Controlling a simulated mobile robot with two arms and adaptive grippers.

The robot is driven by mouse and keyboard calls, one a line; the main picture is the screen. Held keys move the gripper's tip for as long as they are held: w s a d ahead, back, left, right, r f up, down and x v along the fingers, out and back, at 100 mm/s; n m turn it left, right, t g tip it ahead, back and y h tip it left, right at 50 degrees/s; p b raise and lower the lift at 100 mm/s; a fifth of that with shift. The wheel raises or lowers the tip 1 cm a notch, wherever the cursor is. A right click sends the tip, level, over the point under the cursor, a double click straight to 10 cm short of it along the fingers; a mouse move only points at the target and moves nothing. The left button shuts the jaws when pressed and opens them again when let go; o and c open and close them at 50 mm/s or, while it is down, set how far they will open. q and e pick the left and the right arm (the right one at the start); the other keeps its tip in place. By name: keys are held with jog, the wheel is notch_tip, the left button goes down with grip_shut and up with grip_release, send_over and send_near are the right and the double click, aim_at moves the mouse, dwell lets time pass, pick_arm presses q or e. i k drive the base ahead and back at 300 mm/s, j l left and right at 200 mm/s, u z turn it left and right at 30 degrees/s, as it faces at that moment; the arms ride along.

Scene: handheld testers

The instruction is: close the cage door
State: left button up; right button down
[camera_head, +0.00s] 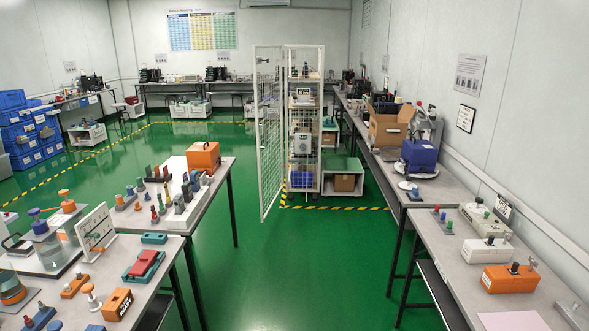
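A white wire-mesh cage (305,118) stands on the green floor in the middle of the view, with shelves of equipment inside. Its mesh door (269,135) is hinged at the cage's left side and stands open, swung out to the left and toward me, showing at a steep angle. A small dark latch or handle (263,60) shows near the top of the door. The cage front is uncovered, so the shelves show. Neither of my grippers is in view.
A table with testers (205,213) stands at left and another (440,240) at right. The green floor (300,270) between them is clear up to the cage. Yellow-black tape (335,208) marks the floor before the cage. A low white cart (343,178) stands right of it.

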aim_at(254, 47)
jog(key=i, duration=1.3)
jog(key=i+u, duration=0.1)
jog(key=i, duration=1.2)
